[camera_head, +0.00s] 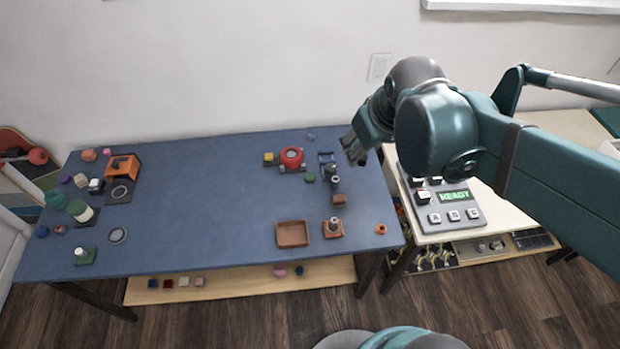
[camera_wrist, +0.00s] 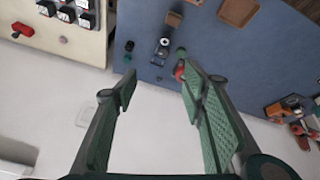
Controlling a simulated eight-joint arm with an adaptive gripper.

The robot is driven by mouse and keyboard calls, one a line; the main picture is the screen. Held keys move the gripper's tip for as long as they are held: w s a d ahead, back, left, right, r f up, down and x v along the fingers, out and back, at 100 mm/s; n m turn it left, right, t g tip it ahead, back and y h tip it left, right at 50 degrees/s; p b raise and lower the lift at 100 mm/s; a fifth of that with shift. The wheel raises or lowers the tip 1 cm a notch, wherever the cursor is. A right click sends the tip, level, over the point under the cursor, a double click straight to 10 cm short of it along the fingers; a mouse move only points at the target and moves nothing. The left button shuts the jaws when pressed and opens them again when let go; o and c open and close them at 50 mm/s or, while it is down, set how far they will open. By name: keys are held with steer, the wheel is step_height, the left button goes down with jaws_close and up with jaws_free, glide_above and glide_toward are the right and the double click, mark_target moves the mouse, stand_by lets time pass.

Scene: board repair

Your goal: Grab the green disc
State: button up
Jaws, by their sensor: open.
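The green disc (camera_head: 310,177) lies on the blue table toward its right side, just in front of a red round device and left of a small blue-and-metal fixture. In the wrist view the green disc (camera_wrist: 181,51) is small, beyond the right fingertip, with the red device (camera_wrist: 179,69) close by it. My gripper (camera_head: 353,149) is in the air near the back right of the blue table, to the right of the disc and apart from it. In the wrist view my gripper (camera_wrist: 160,88) has its two green-padded fingers spread wide with nothing between them.
The control box (camera_head: 447,205) stands on the right-hand table. The middle of the blue table is clear.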

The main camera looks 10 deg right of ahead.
steer(key=w+a+f+n+g, duration=0.3)
steer(key=w+a+f+n, duration=0.25)
steer(key=w+f, duration=0.5)
steer(key=n+g+b, duration=0.1)
steer(key=n+g, duration=0.1)
steer(key=n, duration=0.3)
glide_above(311, 176)
step_height(311, 176, down, 13)
steer(key=shift+a+f+n, duration=0.15)
steer(key=shift+f+n, duration=0.2)
steer(key=shift+f, duration=0.55)
steer(key=shift+f+b, duration=0.35)
steer(key=shift+f, duration=0.9)
steer(key=shift+f, duration=0.1)
steer(key=shift+d+f+b, duration=0.2)
steer(key=shift+f+b, duration=0.45)
steer(key=shift+f, duration=1.85)
